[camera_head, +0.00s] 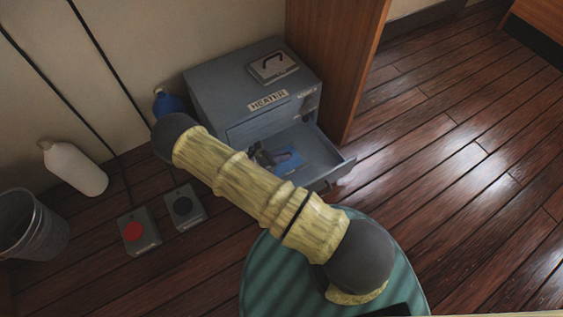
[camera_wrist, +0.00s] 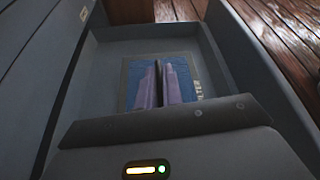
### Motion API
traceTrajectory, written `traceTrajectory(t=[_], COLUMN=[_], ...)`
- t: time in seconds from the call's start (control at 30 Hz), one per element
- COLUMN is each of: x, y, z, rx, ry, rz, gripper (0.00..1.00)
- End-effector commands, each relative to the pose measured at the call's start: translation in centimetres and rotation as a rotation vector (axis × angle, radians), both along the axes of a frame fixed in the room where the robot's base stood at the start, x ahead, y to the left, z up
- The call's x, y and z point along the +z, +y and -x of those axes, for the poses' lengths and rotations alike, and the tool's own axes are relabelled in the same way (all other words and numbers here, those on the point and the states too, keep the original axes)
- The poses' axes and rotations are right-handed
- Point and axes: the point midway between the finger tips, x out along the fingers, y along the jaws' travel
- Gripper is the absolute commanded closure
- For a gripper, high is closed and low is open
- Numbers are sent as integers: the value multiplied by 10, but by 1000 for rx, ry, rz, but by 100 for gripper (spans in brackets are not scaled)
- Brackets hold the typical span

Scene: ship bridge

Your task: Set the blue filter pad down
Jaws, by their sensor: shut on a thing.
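The heater (camera_head: 225,95) is a grey box with its drawer (camera_head: 318,150) pulled open. My gripper (camera_head: 264,160) reaches down into the drawer, mostly hidden by my arm in the head view. In the wrist view, my two fingers (camera_wrist: 163,84) are close together with a thin dark strip between them. The blue filter pad (camera_wrist: 133,76) shows as a flat blue rectangle around and behind the fingertips, with "FILTER" lettering at its right edge. It also shows as a blue patch in the head view (camera_head: 287,165). Whether it touches the drawer floor cannot be told.
Drawer walls (camera_wrist: 215,62) stand close around my gripper. A wooden panel (camera_head: 335,60) is right of the heater. A blue bottle (camera_head: 168,103), a white bottle (camera_head: 75,168), a bucket (camera_head: 32,225), a red-button pedal (camera_head: 134,232) and a black-button pedal (camera_head: 184,207) are to the left.

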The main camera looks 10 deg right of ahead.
Motion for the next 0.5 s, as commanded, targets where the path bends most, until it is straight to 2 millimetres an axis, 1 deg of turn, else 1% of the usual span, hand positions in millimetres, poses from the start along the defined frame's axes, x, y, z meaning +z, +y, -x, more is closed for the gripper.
traceTrajectory(t=[0.07, 0.2, 0.3, 0.37, 0.5], x=[-6, -26, -36, -39, -37], y=[0, 0, 0, 0, 0], z=[0, 0, 0, 0, 0], rx=[0, 0, 0, 0, 0], ry=[0, 0, 0, 0, 0], rz=[1, 0, 0, 0, 0], gripper=[100, 100, 100, 100, 100])
